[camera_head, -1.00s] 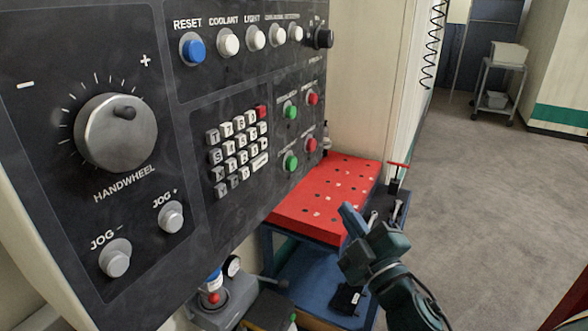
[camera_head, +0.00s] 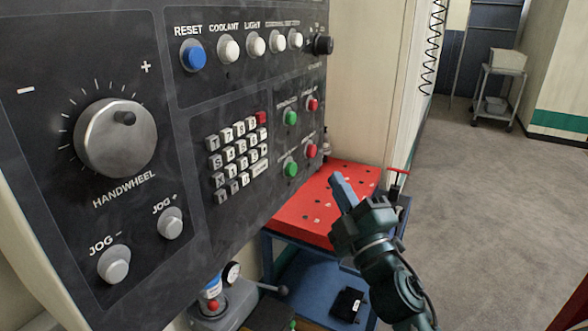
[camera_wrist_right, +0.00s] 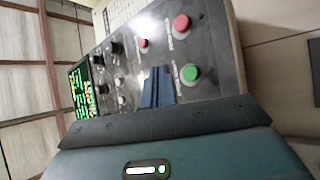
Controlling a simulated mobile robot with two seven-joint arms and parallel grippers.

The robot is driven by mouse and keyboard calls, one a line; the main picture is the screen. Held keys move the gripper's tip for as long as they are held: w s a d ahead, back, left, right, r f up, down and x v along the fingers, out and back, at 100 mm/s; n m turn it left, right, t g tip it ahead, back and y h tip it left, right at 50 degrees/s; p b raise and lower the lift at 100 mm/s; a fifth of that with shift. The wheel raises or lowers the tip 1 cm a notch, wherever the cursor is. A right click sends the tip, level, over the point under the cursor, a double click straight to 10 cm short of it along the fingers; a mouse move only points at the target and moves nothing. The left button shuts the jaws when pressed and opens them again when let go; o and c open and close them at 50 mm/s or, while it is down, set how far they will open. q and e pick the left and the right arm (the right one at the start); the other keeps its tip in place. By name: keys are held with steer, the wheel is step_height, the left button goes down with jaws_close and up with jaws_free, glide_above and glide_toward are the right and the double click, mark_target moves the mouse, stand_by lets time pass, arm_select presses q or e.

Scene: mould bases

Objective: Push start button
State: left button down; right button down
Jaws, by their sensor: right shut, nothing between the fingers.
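The black control panel (camera_head: 190,95) carries two green buttons, an upper one (camera_head: 291,117) and a lower one (camera_head: 291,168). Each has a red button to its right, upper (camera_head: 312,104) and lower (camera_head: 311,150). Their labels are too small to read, so I cannot tell which is start. My right gripper (camera_head: 342,188) is shut and empty, right of and below the lower buttons, apart from the panel. In the right wrist view its blue fingers (camera_wrist_right: 157,88) point at the panel, beside a green button (camera_wrist_right: 189,73) and a red button (camera_wrist_right: 182,23). My left gripper is out of view.
A blue reset button (camera_head: 193,56), white buttons, a keypad (camera_head: 238,158) and a handwheel (camera_head: 115,138) share the panel. A red plate with holes (camera_head: 300,220) lies on a blue cart below. A grey trolley (camera_head: 495,95) stands far off. The floor at right is clear.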

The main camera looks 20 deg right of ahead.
mark_target(291, 169)
steer(key=shift+w+a, duration=1.8)
steer(key=shift+w, duration=0.15)
stand_by(0.6)
steer(key=shift+w+a, duration=0.25)
steer(key=shift+w, duration=0.05)
